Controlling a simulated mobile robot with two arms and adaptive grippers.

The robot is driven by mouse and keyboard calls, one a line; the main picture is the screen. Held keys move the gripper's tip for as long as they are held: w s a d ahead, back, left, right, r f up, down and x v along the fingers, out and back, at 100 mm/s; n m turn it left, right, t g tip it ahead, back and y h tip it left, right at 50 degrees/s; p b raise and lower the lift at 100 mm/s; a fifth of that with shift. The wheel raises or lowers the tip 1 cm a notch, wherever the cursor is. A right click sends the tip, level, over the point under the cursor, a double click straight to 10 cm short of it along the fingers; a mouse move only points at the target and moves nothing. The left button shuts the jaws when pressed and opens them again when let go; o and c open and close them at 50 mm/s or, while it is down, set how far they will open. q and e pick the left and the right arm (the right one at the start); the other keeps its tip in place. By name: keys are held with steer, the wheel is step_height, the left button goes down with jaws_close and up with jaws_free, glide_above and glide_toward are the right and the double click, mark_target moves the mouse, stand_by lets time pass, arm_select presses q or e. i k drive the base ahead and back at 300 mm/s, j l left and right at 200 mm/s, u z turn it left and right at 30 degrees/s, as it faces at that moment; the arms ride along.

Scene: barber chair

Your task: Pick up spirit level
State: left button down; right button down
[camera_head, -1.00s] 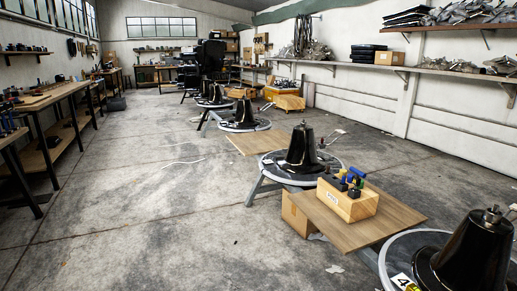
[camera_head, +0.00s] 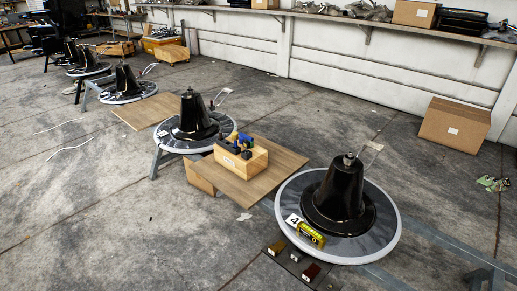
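A short yellow and dark object (camera_head: 310,233), which may be the spirit level, lies on the rim of the nearest round base (camera_head: 384,236), beside a white card marked 4 (camera_head: 294,220). It is too small to be sure what it is. A black bell-shaped post (camera_head: 338,195) stands in the middle of that base. Neither of my grippers is in view.
A wooden board (camera_head: 283,160) holds a wooden box (camera_head: 241,160) with tools. More round bases with black posts (camera_head: 195,115) stand in a row to the back left. A cardboard box (camera_head: 455,125) sits by the wall. Open concrete floor (camera_head: 90,220) lies at the left.

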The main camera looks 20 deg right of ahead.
mark_target(311, 234)
steer(key=l+z, duration=0.1)
steer(key=z, duration=1.1)
steer(key=k+l, duration=0.15)
steer(key=k, duration=0.3)
steer(key=i+l+u, duration=0.25)
steer(key=i, duration=0.2)
steer(key=i+l+u, duration=0.1)
steer(key=i+u, duration=0.15)
steer(key=i, duration=0.2)
